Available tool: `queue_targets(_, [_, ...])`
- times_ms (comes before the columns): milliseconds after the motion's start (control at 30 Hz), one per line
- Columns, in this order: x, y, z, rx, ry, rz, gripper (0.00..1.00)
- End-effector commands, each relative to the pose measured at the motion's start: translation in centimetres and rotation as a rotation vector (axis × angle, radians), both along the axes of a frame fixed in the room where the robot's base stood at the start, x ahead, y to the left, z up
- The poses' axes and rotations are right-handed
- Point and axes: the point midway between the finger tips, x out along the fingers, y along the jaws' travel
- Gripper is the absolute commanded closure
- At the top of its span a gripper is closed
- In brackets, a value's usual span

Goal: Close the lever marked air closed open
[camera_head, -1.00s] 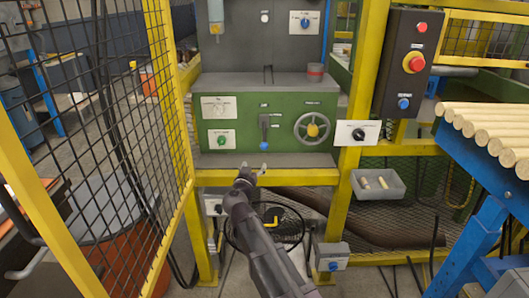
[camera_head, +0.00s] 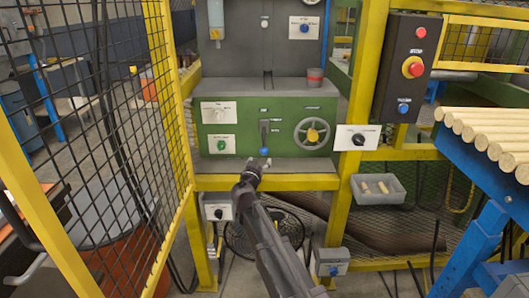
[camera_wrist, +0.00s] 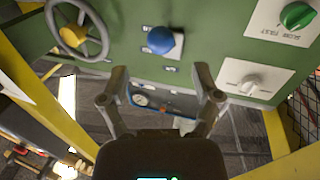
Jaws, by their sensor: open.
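The blue-ended lever (camera_head: 264,127) is on the green panel front (camera_head: 288,103), between the white-plated knobs on the left and the handwheel on the right. It hangs downward in the head view. Its small labels are too small to read. In the wrist view, which shows the panel upside down, its round blue knob (camera_wrist: 160,40) is on a grey plate. My gripper (camera_head: 257,162) is open and empty, just below the lever. In the wrist view its two fingertips (camera_wrist: 160,86) are spread, with the knob beyond them and apart from them.
The handwheel (camera_head: 311,133) with a yellow hub is right of the lever. A green knob (camera_head: 222,145) is to its left. A yellow rail (camera_head: 300,182) runs under the panel. Mesh fencing (camera_head: 95,130) is at left; a grey tray (camera_head: 378,189) is at right.

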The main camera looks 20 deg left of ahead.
Motion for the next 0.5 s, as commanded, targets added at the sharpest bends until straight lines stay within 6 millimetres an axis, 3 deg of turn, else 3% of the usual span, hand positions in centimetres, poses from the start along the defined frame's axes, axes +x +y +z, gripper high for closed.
queue_targets(200, [3.7, 0.3, 0.0, 0.000, 0.000, -0.001, 0.19])
queue_targets(500, [6.8, 0.4, 0.0, 0.000, 0.000, 0.000, 0.19])
